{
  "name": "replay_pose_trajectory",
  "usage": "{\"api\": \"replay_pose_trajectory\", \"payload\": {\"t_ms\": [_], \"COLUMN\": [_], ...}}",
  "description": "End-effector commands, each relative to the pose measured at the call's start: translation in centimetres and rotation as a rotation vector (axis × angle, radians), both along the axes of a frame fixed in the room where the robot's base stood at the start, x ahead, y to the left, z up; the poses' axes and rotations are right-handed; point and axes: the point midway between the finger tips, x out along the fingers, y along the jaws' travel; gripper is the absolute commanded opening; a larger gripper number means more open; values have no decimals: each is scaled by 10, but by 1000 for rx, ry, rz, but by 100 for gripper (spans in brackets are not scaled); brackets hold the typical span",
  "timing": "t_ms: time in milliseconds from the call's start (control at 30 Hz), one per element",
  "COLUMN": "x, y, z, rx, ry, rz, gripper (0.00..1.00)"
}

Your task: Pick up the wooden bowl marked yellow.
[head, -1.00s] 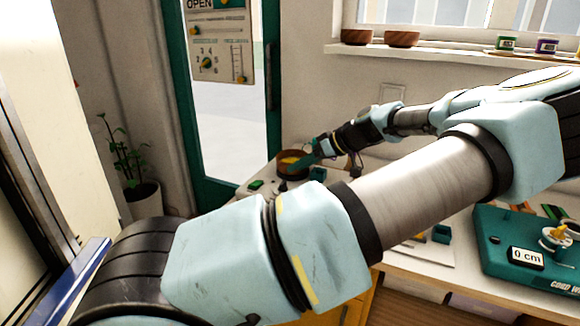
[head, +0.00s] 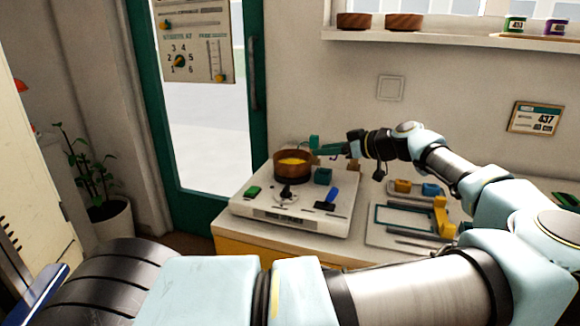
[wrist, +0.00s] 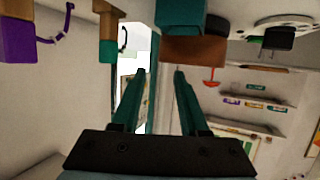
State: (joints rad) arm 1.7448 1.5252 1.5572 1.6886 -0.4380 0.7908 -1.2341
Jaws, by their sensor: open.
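The wooden bowl marked yellow (head: 292,168) is round and brown with a yellow inside. It stands upright at the back of a white board on the counter in the head view. My gripper (head: 322,147), with teal fingers, is just right of the bowl, near rim height. The fingers look apart from the bowl, and nothing is between them. In the wrist view my gripper (wrist: 160,74) is open, its two fingers well spread. A brown surface, apparently the bowl (wrist: 195,51), shows beyond the fingertips, slightly right, partly hidden by a teal block (wrist: 182,16).
The white board (head: 250,209) also carries a teal block (head: 322,176), a green block (head: 253,192) and a blue-handled piece (head: 331,196). A tray (head: 385,238) with yellow and blue parts lies to the right. Two other wooden bowls (head: 354,21) (head: 403,22) stand on the windowsill.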

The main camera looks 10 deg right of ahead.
Motion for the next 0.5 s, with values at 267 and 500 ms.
{"api": "replay_pose_trajectory", "payload": {"t_ms": [267,500], "x": [15,38], "y": [12,31], "z": [-6,-14], "rx": [3,3], "ry": [1,1], "rz": [0,3], "gripper": [44,44]}}
